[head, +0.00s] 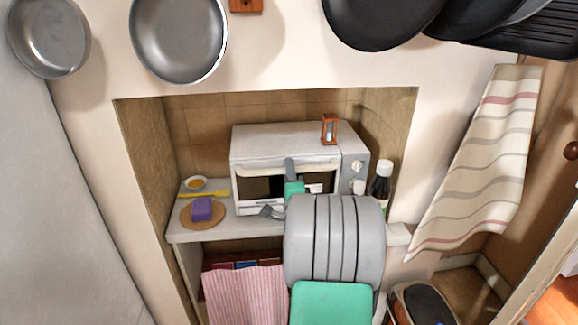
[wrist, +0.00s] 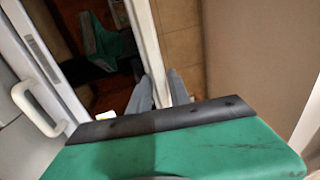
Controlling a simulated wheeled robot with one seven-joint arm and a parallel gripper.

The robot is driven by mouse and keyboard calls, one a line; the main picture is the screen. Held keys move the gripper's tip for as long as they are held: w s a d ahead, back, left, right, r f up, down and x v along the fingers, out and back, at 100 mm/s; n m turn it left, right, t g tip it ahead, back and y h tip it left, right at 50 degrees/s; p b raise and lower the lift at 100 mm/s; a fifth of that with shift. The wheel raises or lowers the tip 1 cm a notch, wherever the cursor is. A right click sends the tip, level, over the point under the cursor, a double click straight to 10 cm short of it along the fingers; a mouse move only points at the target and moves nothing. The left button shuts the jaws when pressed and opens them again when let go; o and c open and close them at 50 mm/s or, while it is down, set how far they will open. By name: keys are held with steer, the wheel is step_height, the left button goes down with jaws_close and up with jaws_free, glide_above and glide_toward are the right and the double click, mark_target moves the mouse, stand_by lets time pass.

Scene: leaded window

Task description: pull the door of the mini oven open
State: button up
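The mini oven (head: 285,138) is a white box on a shelf in a wall niche, with a dark glass door (head: 259,187). The door looks closed. A pale handle bar (head: 251,168) runs across the top of the door; in the wrist view a pale strip (wrist: 146,40), which looks like this bar, runs between my fingers. My gripper (head: 291,172) is at the middle of the bar. My arm hides the door's lower right part.
A red-framed hourglass (head: 330,129) stands on the oven. A dark bottle (head: 380,184) is right of it. A board (head: 186,218) with a purple block (head: 202,209), a yellow utensil (head: 205,193) and a small bowl (head: 196,183) are left. A striped cloth (head: 245,290) hangs below.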

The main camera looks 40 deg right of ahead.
jaws_close()
stand_by(1.5)
